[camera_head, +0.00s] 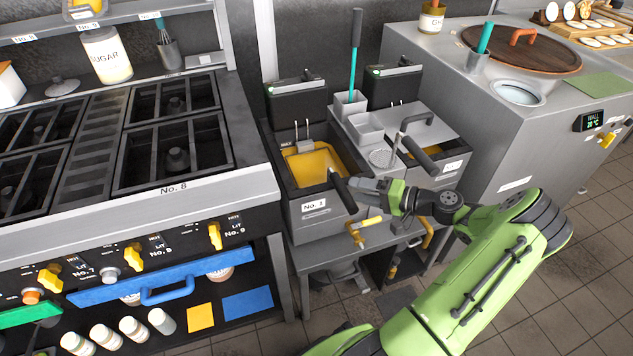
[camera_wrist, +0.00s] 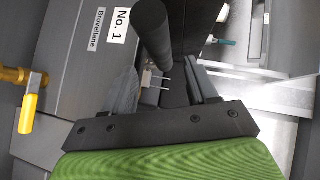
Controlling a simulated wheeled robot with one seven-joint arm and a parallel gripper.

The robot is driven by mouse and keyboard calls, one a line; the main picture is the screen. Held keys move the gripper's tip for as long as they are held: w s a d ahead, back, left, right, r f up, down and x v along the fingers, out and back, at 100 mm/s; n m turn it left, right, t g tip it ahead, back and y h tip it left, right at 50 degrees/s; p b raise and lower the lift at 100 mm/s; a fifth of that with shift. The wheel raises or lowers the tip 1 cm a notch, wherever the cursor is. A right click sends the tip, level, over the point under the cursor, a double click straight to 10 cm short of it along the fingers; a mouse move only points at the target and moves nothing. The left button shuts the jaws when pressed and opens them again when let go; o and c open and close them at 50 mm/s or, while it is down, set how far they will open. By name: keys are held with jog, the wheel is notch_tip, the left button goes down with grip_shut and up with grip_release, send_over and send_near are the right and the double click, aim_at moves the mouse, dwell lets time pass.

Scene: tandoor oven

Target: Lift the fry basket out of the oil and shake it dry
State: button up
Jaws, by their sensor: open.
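The left fryer, labelled No. 1 (camera_head: 315,207), has a vat of yellow oil (camera_head: 312,167). The fry basket sits down in this vat, and its mesh is hard to make out. Its black handle (camera_head: 343,192) sticks out over the front edge toward me. My gripper (camera_head: 357,185) is at this handle, coming from the right. In the wrist view my gripper (camera_wrist: 163,88) is open, with one finger on each side. The dark round handle (camera_wrist: 155,38) shows just ahead of the gap between them. I cannot tell whether a finger touches it.
A second fryer (camera_head: 440,168) with its own black-handled basket (camera_head: 418,153) stands close on the right. Yellow valve levers (camera_head: 356,236) stick out below the front. The stove (camera_head: 160,190) is at left, and the steel tandoor counter (camera_head: 525,130) at right.

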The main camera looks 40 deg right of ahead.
aim_at(339, 186)
jog(key=b+x, duration=0.2)
jog(key=x, duration=0.4)
jog(key=shift+w+a, duration=0.3)
grip_shut()
dwell(0.9)
jog(key=shift+r, duration=0.15)
